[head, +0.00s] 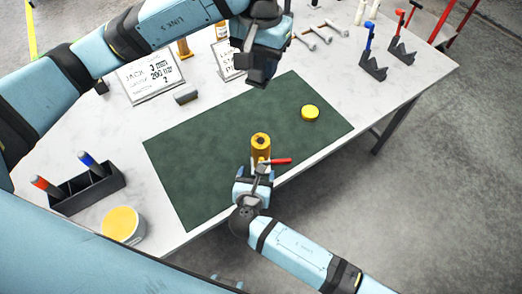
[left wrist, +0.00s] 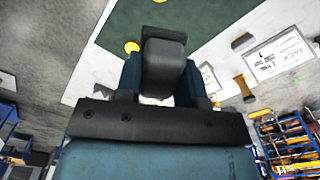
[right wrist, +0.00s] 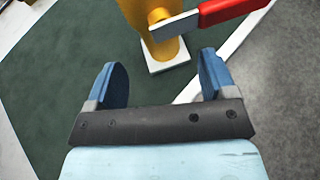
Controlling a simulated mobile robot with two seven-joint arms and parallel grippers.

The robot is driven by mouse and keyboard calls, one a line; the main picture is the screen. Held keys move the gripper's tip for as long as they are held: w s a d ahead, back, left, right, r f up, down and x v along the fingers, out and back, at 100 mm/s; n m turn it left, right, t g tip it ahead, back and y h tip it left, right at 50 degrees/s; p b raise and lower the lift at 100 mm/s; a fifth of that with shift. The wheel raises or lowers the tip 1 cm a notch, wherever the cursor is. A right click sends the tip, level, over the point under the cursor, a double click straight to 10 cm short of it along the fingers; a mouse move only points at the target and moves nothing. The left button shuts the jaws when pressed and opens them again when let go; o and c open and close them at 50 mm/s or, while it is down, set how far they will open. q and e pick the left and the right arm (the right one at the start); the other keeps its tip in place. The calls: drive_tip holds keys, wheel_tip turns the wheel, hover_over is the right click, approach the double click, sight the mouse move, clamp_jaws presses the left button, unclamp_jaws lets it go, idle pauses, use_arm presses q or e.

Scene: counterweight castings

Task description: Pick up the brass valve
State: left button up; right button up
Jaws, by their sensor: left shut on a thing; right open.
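The brass valve (head: 260,142) stands upright on the green mat (head: 195,165) near its front edge, with a red lever handle pointing right. In the right wrist view the valve (right wrist: 140,15) rises from a pale square foot, its top cut off by the frame. My right gripper (head: 253,172) is open just in front of the valve; its fingers (right wrist: 163,80) are apart with nothing between them. My left gripper (head: 260,75) is raised above the back of the mat, shut on a dark grey block (left wrist: 163,65) that shows between its fingers in the left wrist view.
A yellow disc (head: 310,113) lies on the mat right of the valve. A yellow-lidded tub (head: 122,225) and a black holder (head: 88,190) stand at the left. Signs (head: 150,76), a small grey block (head: 186,96) and black stands (head: 373,68) are behind. Much of the mat is clear.

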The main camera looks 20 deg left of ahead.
sight(259, 148)
use_arm(q)
drive_tip(key=shift+s+r, duration=0.2)
drive_tip(key=shift+s, duration=0.05)
use_arm(e)
drive_tip(key=shift+x, duration=0.9)
use_arm(q)
drive_tip(key=shift+w, duration=0.15)
use_arm(e)
drive_tip(key=shift+w+f, duration=0.1)
drive_tip(key=shift+w, duration=0.25)
use_arm(q)
drive_tip(key=shift+r+p, duration=0.3)
drive_tip(key=shift+p, duration=0.1)
use_arm(e)
drive_tip(key=x, duration=0.4)
drive_tip(key=shift+f, duration=0.3)
use_arm(q)
drive_tip(key=shift+w, duration=0.1)
use_arm(e)
drive_tip(key=shift+w+f, duration=0.25)
drive_tip(key=shift+w, duration=0.15)
drive_tip(key=shift+r, duration=0.1)
drive_tip(key=c, duration=1.4)
use_arm(q)
drive_tip(key=shift+f, duration=0.1)
use_arm(e)
wheel_tip(259, 148, up, 10)
drive_tip(key=shift+r, duration=0.1)
